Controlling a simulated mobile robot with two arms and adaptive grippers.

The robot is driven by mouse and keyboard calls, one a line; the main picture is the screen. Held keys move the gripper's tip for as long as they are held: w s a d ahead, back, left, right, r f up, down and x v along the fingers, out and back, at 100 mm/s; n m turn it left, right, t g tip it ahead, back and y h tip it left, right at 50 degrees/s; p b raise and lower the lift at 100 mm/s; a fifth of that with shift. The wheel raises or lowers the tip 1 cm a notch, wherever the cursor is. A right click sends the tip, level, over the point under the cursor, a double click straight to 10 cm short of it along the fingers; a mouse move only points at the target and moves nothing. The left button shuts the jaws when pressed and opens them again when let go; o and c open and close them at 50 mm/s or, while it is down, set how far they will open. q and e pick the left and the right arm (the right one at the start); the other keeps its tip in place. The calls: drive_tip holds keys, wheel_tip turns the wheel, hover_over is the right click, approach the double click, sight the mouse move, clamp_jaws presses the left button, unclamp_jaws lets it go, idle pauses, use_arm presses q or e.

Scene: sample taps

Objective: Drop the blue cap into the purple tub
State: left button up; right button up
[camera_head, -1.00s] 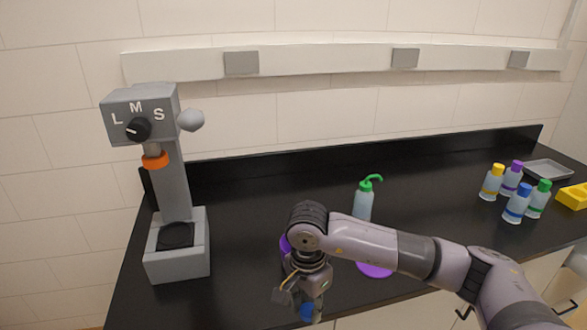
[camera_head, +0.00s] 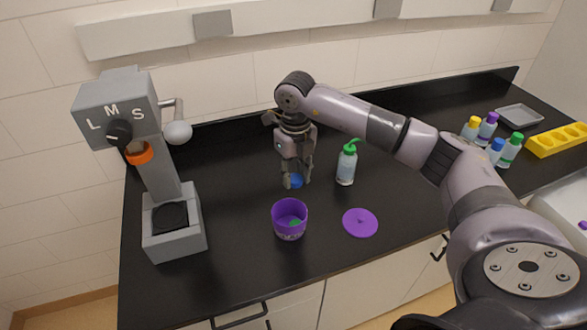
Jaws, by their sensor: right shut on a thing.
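The blue cap (camera_head: 296,181) is between the fingertips of my right gripper (camera_head: 295,178), which is shut on it. The gripper points down and holds the cap behind the purple tub. The fingers partly hide the cap. My left gripper is not in view.
A purple lid (camera_head: 360,223) lies right of the tub. A wash bottle with a green top (camera_head: 346,166) stands close right of the gripper. A grey machine (camera_head: 172,215) stands at left. Several capped bottles (camera_head: 497,150), a grey tray (camera_head: 519,116) and a yellow rack (camera_head: 556,140) are at right.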

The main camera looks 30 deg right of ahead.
wheel_tip(320, 180, down, 5)
drive_tip(key=b, duration=0.2)
drive_tip(key=shift+f+b, duration=0.15)
drive_tip(key=shift+b, duration=0.2)
drive_tip(key=o, duration=0.8)
wheel_tip(320, 180, up, 12)
hover_over(295, 178)
